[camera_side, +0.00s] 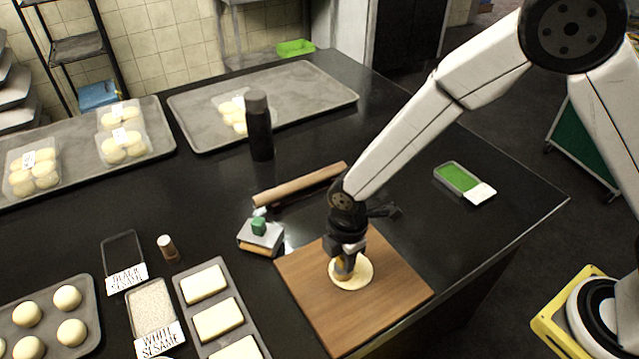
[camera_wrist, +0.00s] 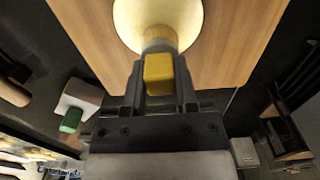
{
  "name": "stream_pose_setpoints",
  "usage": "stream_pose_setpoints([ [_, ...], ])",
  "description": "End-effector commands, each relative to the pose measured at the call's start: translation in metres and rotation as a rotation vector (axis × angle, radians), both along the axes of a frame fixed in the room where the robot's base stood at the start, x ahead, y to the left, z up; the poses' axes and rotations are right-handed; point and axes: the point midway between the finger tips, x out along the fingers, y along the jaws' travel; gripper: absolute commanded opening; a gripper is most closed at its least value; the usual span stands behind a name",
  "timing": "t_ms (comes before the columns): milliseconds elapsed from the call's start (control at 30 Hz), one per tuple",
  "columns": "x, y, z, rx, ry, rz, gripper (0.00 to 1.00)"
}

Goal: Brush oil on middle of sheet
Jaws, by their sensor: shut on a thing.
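A round pale dough sheet (camera_side: 352,275) lies flat on a wooden board (camera_side: 380,308). My gripper (camera_side: 346,256) is over the sheet, pointing down. In the wrist view my gripper (camera_wrist: 159,85) is shut on a brush with a yellow handle (camera_wrist: 159,74). The brush's lower end (camera_wrist: 159,40) is over the near part of the dough sheet (camera_wrist: 160,14), which is cut off by the top of that view. I cannot tell whether the bristles touch the dough. A green tray (camera_side: 459,177) with a white label sits at the right; I cannot tell whether it holds oil.
Trays of dough pieces (camera_side: 218,318) and sesame (camera_side: 152,305) fill the left. The counter right of the board is mostly clear.

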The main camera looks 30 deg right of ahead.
Motion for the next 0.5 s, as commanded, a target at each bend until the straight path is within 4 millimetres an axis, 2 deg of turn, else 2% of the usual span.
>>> stream_pose_setpoints([
  [500,-0.002,-0.019,0.000,-0.002,0.004,-0.001,0.00],
])
